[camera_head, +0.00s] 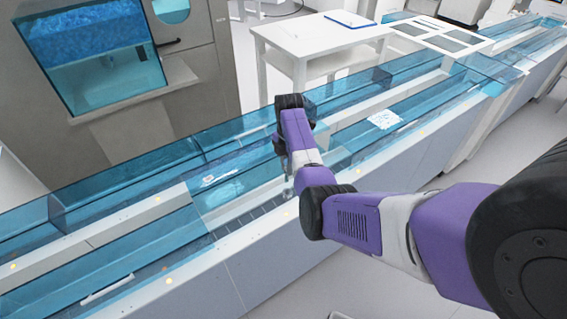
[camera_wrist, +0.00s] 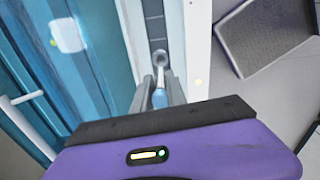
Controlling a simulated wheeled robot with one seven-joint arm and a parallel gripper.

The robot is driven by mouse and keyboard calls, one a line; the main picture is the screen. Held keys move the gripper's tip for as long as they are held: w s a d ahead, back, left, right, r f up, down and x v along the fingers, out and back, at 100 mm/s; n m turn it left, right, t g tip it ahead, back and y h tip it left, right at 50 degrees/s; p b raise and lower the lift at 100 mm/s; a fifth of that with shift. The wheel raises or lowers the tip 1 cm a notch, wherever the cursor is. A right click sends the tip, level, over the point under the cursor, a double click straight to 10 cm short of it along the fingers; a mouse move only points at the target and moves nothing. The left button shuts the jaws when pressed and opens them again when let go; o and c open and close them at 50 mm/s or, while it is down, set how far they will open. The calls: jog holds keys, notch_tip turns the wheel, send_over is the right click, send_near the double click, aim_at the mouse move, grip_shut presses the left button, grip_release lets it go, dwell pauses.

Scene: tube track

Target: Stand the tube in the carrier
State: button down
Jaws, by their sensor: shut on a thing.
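My gripper (camera_wrist: 160,90) points down over the track in the wrist view, its two grey fingers shut on a small tube. The tube (camera_wrist: 159,99) shows as a light blue piece between the fingers. A pale round, ring-like piece (camera_wrist: 160,58) lies just past the fingertips on the dark track lane; it may be the carrier. I cannot tell whether the tube touches it or is inside it.
The dark lane (camera_wrist: 156,28) runs between pale rails. Blue clear covers (camera_head: 120,200) flank the track in the head view. A white label (camera_head: 384,119) lies on a cover. A white table (camera_head: 310,38) and a grey cabinet (camera_head: 200,80) stand behind.

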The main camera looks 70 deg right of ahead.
jog(key=shift+f+b, duration=1.85)
jog(key=shift+f, duration=0.6)
jog(key=shift+s+d+f, duration=0.1)
jog(key=shift+d+f, duration=0.05)
jog(key=shift+f, duration=1.05)
jog(key=shift+f+b, duration=0.3)
jog(key=shift+b, duration=0.05)
jog(key=c, duration=1.3)
grip_release()
jog(key=shift+o, duration=0.2)
